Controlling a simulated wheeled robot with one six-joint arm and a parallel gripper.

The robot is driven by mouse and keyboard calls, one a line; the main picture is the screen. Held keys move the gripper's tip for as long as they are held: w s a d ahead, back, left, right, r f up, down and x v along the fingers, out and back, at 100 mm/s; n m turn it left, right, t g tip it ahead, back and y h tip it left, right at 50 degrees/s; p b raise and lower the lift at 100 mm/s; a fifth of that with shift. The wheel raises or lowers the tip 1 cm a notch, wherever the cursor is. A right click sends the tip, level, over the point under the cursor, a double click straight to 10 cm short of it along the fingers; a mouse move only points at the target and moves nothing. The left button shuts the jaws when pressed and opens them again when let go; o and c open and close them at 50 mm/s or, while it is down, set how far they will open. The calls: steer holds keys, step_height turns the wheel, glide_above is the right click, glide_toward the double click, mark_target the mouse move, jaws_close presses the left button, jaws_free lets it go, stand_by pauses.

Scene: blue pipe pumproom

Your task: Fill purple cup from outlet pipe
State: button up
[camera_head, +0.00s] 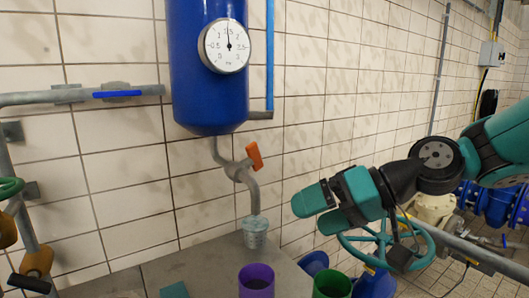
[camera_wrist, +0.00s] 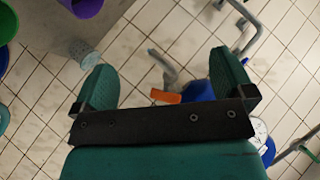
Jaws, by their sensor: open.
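The purple cup (camera_head: 256,281) stands upright on the grey table, at the bottom of the head view. It also shows at the top of the wrist view (camera_wrist: 88,6). The grey outlet pipe (camera_head: 251,190) curves down from the blue tank and has an orange valve handle (camera_head: 254,156). A pale grey-teal cup (camera_head: 255,233) is directly under the pipe's lower end; I cannot tell whether water flows. My gripper (camera_head: 317,211) is open and empty in the air, right of the pipe. In the wrist view the pipe and orange handle (camera_wrist: 166,96) show between its fingers.
A green cup (camera_head: 332,285) stands right of the purple one. A teal object (camera_head: 174,290) is at the lower left. The blue tank (camera_head: 207,95) with a round gauge (camera_head: 225,46) hangs on the tiled wall. A green handwheel (camera_head: 385,250) is below my arm.

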mark_target(260, 156)
steer(key=w+d+r+m+t+y, duration=0.3)
steer(key=w+d+m+t+y, duration=0.15)
steer(key=w, duration=0.75)
steer(key=shift+n+y, duration=0.25)
steer(key=p+x, duration=0.9)
steer(key=x, duration=0.2)
steer(key=p+x, duration=0.5)
steer(key=shift+w+a+r+p, duration=0.1)
steer(key=shift+w+r+p, duration=0.15)
steer(key=shift+w+p, duration=0.15)
